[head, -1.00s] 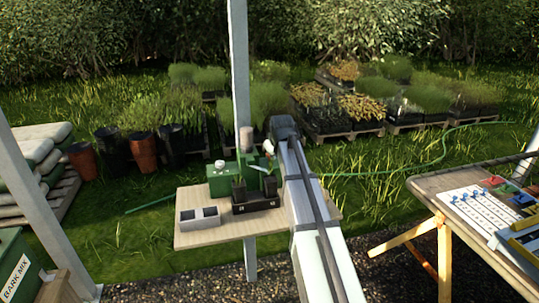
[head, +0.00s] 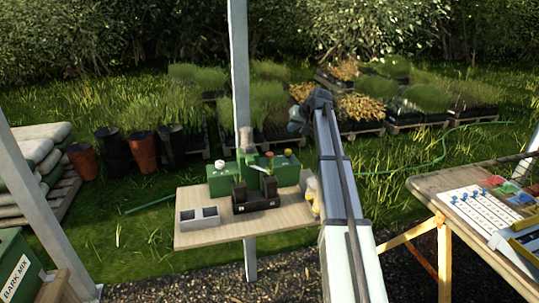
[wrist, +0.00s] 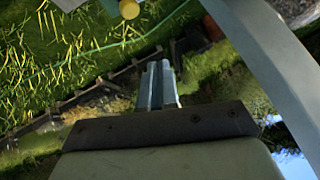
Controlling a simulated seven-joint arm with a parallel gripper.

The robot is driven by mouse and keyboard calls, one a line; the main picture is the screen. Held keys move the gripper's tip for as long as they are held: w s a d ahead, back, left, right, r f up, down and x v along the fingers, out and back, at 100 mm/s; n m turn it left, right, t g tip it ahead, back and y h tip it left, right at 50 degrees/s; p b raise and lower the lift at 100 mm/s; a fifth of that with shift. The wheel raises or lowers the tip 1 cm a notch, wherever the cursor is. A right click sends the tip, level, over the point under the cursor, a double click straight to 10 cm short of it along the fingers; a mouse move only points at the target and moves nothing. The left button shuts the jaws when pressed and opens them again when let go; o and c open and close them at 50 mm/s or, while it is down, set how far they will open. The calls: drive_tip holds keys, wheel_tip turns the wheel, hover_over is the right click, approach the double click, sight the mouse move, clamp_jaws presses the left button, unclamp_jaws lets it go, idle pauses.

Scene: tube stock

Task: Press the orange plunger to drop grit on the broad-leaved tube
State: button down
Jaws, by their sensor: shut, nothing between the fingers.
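The green dispenser (head: 222,184) stands on the wooden shelf. An orange-yellow knob (head: 287,152), which looks like the orange plunger, tops its right end; a dark red knob (head: 268,154) and a white knob (head: 220,164) are to its left. Two dark tubes stand in a black holder (head: 256,204) in front. A pale leaf shows at the right tube (head: 270,187); the plants are too small to tell apart surely. My gripper (head: 297,127) is above and right of the dispenser, apart from it. In the wrist view its fingers (wrist: 159,85) are shut and empty.
A grey two-cell block (head: 198,217) sits on the shelf's left (head: 190,240). A yellow-labelled bottle (head: 312,195) stands at the right, beside my arm. A grey post (head: 239,70) rises behind the dispenser. A second table (head: 440,185) stands at right.

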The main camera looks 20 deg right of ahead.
sight(272, 154)
drive_tip(key=a+r+y, duration=0.1)
drive_tip(key=a+y, duration=0.1)
drive_tip(key=a, duration=0.6)
drive_tip(key=shift+w+a, duration=0.25)
drive_tip(key=shift+w, duration=0.2)
drive_tip(key=shift+f, duration=0.1)
drive_tip(key=shift+f, duration=4.3)
drive_tip(key=shift+f, duration=0.15)
drive_tip(key=shift+f, duration=0.3)
drive_tip(key=shift+f, duration=0.8)
drive_tip(key=shift+r, duration=1.25)
